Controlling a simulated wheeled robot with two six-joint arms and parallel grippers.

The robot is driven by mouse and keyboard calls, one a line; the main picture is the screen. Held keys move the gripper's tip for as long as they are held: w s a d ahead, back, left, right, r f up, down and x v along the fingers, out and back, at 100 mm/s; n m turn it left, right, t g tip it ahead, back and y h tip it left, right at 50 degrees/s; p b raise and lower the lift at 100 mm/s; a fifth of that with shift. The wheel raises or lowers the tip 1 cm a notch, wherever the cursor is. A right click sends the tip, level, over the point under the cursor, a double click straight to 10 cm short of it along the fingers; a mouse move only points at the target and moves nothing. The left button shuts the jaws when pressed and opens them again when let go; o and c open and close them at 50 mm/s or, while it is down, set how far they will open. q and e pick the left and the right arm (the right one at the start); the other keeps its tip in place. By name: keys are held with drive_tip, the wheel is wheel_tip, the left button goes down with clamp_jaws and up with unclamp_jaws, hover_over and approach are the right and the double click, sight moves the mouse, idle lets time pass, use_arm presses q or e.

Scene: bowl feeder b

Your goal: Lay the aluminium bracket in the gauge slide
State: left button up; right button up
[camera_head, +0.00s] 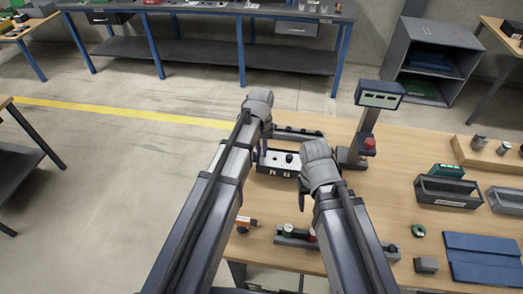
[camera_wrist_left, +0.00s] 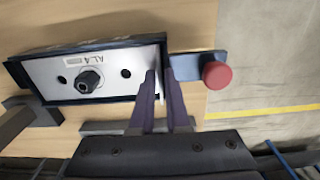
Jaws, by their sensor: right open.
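The aluminium bracket, a pale plate marked AL 4 with two dark holes, shows in the left wrist view (camera_wrist_left: 112,88) and in the head view (camera_head: 274,159). It lies within the dark frame of the gauge slide (camera_wrist_left: 85,45), around a dark hex post (camera_wrist_left: 90,81). I cannot tell whether it is fully seated. My left gripper (camera_wrist_left: 160,78) is at the bracket's right end in the wrist view, its fingers closed on a thin pale upright edge there. In the head view the left gripper (camera_head: 262,142) is mostly hidden by its arm.
A red knob (camera_wrist_left: 217,75) on a blue-grey bar sticks out beyond the slide. A display stand (camera_head: 380,95) rises behind my right arm. Dark bins (camera_head: 447,191), a blue mat (camera_head: 483,258) and a fixture with knobs (camera_head: 290,236) lie on the table. Some bare tabletop lies centre right.

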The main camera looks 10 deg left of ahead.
use_arm(q)
drive_tip(key=shift+o, duration=1.3)
drive_tip(key=shift+r, duration=0.15)
wheel_tip(320, 180, up, 12)
drive_tip(key=p, duration=1.2)
drive_tip(key=s+d+m, duration=0.1)
drive_tip(key=s+d, duration=0.2)
drive_tip(key=s, duration=0.6)
drive_tip(key=s+d+m+y, duration=0.1)
drive_tip(key=s+d+m, duration=0.1)
drive_tip(key=s, duration=0.6)
drive_tip(key=shift+s+d+m, duration=0.3)
drive_tip(key=shift+s+d, duration=0.1)
drive_tip(key=shift+d, duration=0.25)
drive_tip(key=shift+r, duration=0.1)
